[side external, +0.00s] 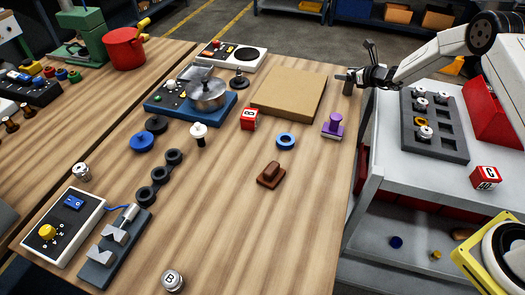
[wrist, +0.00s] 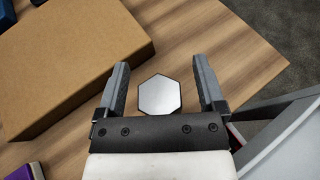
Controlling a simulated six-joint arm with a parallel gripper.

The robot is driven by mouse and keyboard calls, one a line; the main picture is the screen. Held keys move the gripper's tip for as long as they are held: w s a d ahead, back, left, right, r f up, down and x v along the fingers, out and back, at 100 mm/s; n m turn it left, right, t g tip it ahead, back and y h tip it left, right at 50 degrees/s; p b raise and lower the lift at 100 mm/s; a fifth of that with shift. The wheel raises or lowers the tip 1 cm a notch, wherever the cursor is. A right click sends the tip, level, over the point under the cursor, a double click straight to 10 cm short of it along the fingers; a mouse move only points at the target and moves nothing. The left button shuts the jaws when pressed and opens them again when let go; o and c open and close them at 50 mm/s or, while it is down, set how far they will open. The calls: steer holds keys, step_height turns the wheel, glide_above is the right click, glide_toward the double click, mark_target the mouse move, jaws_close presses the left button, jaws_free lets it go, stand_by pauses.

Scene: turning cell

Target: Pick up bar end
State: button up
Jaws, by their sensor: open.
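In the side view my gripper (side external: 352,76) is at the table's far right corner. The bar end (side external: 348,88) stands there as a small dark upright piece just under the fingers. Its lower part is hidden in the wrist view.
A flat cardboard box (side external: 289,94) lies left of the bar end, its edge close to my left finger in the wrist view. A purple stamp-like piece (side external: 333,126) stands nearer on the table. A grey cart with a dark tray (side external: 433,125) stands beyond the table's right edge.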

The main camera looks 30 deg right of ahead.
stand_by(0.4)
jaws_close()
stand_by(1.2)
steer(key=shift+r, duration=0.15)
